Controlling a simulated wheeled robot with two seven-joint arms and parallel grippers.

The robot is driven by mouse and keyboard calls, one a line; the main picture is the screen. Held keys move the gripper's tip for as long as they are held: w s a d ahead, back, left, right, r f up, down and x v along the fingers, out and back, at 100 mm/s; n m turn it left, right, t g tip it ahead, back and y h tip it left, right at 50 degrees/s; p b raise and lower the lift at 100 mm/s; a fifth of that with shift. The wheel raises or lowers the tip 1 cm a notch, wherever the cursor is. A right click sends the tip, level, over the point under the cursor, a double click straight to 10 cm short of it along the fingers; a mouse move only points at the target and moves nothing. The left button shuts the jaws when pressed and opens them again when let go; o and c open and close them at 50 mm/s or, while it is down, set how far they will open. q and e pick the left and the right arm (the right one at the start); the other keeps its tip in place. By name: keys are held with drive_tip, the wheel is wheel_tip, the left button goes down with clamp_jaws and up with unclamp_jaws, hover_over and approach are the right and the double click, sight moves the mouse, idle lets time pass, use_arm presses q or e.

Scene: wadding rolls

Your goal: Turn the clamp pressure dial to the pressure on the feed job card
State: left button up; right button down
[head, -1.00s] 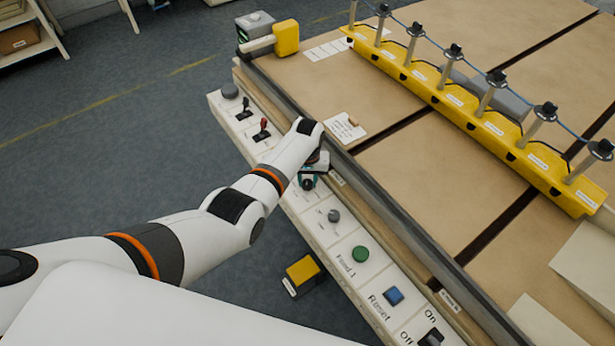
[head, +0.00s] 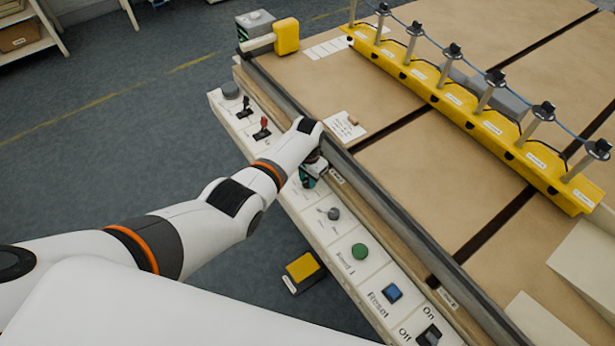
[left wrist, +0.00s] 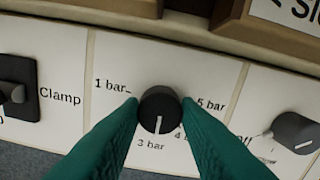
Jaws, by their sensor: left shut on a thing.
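The clamp pressure dial (left wrist: 160,108) is a round black knob on the white panel, with marks from 1 bar to 5 bar around it. Its white pointer line points down, near the 3 bar label. My left gripper (left wrist: 161,100) has its teal fingers on both sides of the dial, shut on it. In the head view my left gripper (head: 309,178) is at the panel and its arm hides most of the dial. A white card (head: 345,126) lies on the table edge near it; its text is too small to read. My right gripper is not in view.
Beside the dial are a switch labelled Clamp (left wrist: 15,88) and another dark knob (left wrist: 295,131). Farther along the panel (head: 347,238) are a green button (head: 360,251) and a blue button (head: 392,292). A yellow bar (head: 480,125) with several posts stands on the table.

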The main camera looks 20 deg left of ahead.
sight(307, 181)
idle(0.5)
use_arm(q)
drive_tip(key=o, duration=1)
drive_tip(key=shift+c, duration=0.2)
drive_tip(key=shift+r, duration=0.15)
drive_tip(key=shift+r, duration=0.35)
wheel_tip(307, 181, up, 11)
drive_tip(key=p, duration=0.1)
